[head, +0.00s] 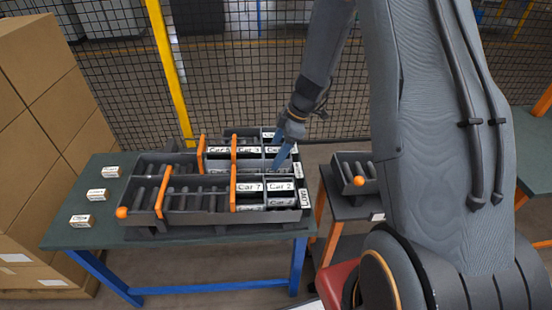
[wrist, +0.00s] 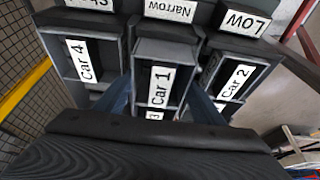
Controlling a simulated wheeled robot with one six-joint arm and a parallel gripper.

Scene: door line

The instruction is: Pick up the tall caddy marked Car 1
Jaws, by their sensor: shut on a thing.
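The caddy marked Car 1 (wrist: 146,55) is dark grey with a white label and stands in the middle of the wrist view, between the Car 4 and Car 2 caddies. My gripper (wrist: 158,108) is shut on it, with one blue finger at each side. In the head view my gripper (head: 284,155) reaches down into the right part of the racks on the green table (head: 110,232). There the arm and fingers hide most of the caddy, and its label cannot be read. I cannot tell whether it is lifted off its support.
The Car 4 caddy (wrist: 68,62) and Car 2 caddy (wrist: 230,70) stand close on either side. Orange dividers (head: 233,188) rise from the racks. A side stand (head: 345,205) holds a small dark bin (head: 345,178).

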